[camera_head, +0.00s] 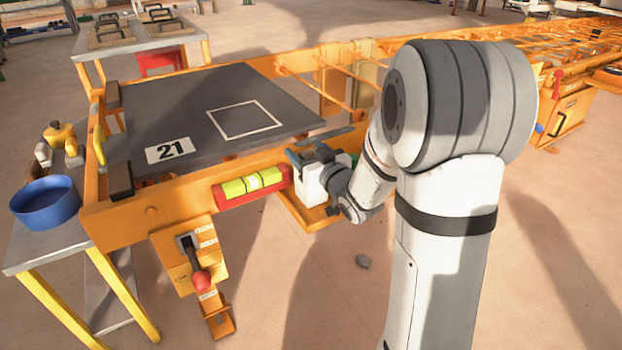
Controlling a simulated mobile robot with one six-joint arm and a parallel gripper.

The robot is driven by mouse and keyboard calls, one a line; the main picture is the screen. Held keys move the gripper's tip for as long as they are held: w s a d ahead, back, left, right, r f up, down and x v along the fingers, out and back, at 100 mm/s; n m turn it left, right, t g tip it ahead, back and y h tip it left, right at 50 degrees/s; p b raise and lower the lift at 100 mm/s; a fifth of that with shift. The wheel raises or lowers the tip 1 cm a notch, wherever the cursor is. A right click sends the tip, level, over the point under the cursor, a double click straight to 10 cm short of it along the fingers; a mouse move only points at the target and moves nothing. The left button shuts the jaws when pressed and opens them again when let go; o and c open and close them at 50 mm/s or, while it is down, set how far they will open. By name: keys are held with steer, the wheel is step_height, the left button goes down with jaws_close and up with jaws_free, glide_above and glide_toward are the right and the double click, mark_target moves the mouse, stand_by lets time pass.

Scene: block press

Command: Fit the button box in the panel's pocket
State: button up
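My gripper (318,158) is at the front rail of the orange frame, just right of the yellow-green level. The white block-shaped part there merges with my wrist, and I cannot tell whether it is part of my gripper or a held box. The fingertips are too small and covered to show whether they are open or shut. A small green patch (355,158) shows behind my wrist; I cannot tell what it belongs to. An orange plate (300,215) shows below my gripper, mostly covered. I cannot make out the button box or the panel's pocket for certain.
A dark press bed (190,118) carries a white square outline and the number 21. A level (252,185) sits in a red holder on the front rail. A red-knobbed lever (198,275) hangs below. A blue bowl (45,203) stands on the left table.

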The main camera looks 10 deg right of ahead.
jaws_close()
stand_by(0.5)
steer(key=shift+r, duration=0.1)
